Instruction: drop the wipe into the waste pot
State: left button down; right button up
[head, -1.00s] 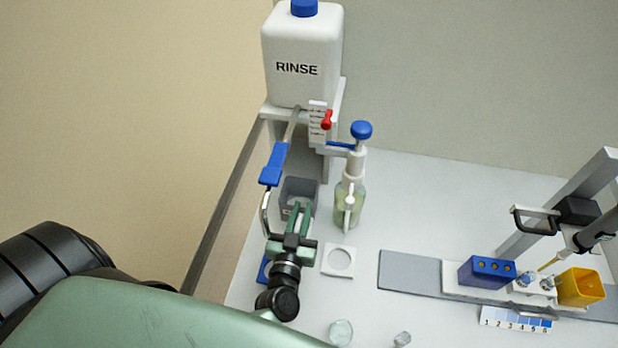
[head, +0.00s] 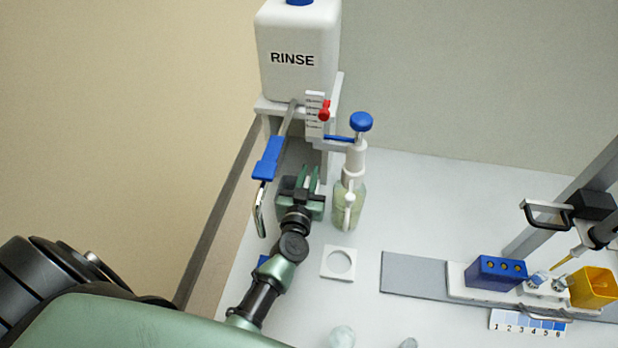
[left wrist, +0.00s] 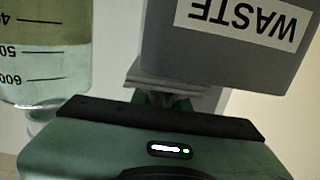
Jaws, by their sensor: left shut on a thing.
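The grey waste pot (head: 287,183) stands below the rinse bottle, partly hidden behind my left gripper. In the left wrist view the pot (left wrist: 225,55) shows close up, its WASTE label upside down. My left gripper (head: 308,172) is at the pot, its fingers pointing away from me. It is shut on the wipe (left wrist: 172,88), a pale grey folded edge of which shows in the left wrist view right beside the pot's rim. I cannot tell whether the wipe is over the opening. The wipe is not clear in the head view. My right gripper is not in view.
A pump bottle (head: 349,205) stands close right of the pot. The rinse bottle (head: 297,45) sits on a stand behind, with a blue-handled hose (head: 268,158) hanging at left. A white square holder (head: 338,264) lies nearer. A blue block (head: 497,271) and yellow cup (head: 594,287) are at right.

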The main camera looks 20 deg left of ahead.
pick_arm(q)
jog(key=shift+s+r, duration=0.1)
jog(key=shift+f, duration=0.4)
jog(key=c, duration=1.4)
grip_release()
jog(key=shift+r, duration=0.6)
jog(key=p+v, duration=0.1)
jog(key=v, duration=0.3)
jog(key=p+v, duration=0.1)
jog(key=v, duration=0.7)
jog(key=shift+d+f+p, duration=0.1)
jog(key=shift+f+p, duration=0.15)
jog(key=shift+p, duration=0.15)
